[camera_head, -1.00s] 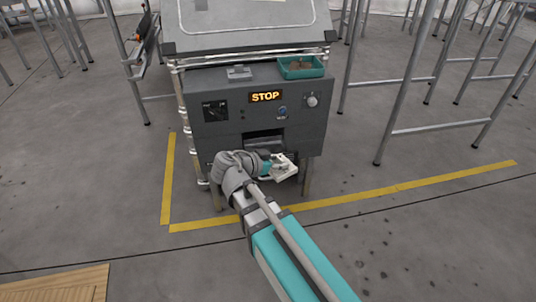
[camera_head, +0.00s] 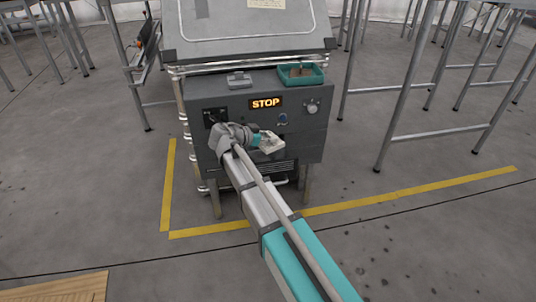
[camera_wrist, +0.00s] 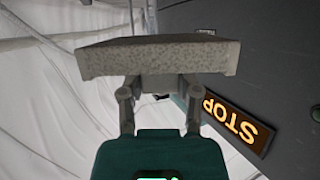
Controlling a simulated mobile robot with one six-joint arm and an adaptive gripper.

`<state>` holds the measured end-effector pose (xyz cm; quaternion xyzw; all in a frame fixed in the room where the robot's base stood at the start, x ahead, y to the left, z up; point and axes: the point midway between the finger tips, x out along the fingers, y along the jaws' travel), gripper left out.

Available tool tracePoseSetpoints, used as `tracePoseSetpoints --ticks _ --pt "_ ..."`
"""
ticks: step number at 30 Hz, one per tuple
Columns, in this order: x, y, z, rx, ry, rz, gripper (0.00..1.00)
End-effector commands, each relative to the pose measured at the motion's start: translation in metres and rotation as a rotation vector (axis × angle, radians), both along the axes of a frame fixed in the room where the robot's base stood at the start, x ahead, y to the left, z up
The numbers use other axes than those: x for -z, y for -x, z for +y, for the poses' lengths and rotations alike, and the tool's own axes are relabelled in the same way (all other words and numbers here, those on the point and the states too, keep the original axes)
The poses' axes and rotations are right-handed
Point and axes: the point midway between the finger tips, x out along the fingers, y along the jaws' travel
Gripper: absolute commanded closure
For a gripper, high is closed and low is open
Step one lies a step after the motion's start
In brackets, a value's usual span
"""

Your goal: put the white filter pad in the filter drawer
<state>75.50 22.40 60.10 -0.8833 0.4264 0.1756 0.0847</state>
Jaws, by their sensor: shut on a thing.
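My gripper (camera_head: 258,140) is shut on a white filter pad (camera_head: 271,145), in front of the grey machine's front panel. In the wrist view the pad (camera_wrist: 158,58) is a thick, speckled off-white block lying across the fingers of my gripper (camera_wrist: 158,88). Its near edge faces the camera and it is clear of the panel there. In the head view my arm and the pad cover the middle of the panel, so the filter drawer cannot be made out. A dark slotted part (camera_head: 285,170) shows just below the pad.
The machine (camera_head: 310,145) has a lit STOP sign (camera_head: 266,103), a knob (camera_head: 311,107) and a dark dial plate (camera_head: 215,117). A teal tray (camera_head: 301,81) holding something brown and a small grey object (camera_head: 239,80) sit on its ledge. Metal frames stand to the right.

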Motion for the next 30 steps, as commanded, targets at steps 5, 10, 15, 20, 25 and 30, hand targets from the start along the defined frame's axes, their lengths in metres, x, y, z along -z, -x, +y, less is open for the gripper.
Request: tracePoseSetpoints --ticks 5,10,15,20,25,30 --pt "0.000 -0.038 0.011 0.000 0.000 0.000 1.00" --pt "0.019 -0.038 0.011 -0.001 0.000 0.000 1.00" --pt "0.035 -0.038 0.011 -0.001 0.000 0.000 1.00" --pt "0.050 -0.038 0.011 -0.001 0.000 0.000 1.00" --pt "0.063 -0.038 0.011 -0.001 0.000 0.000 1.00" --pt "0.067 -0.038 0.011 -0.001 0.000 0.000 1.00"
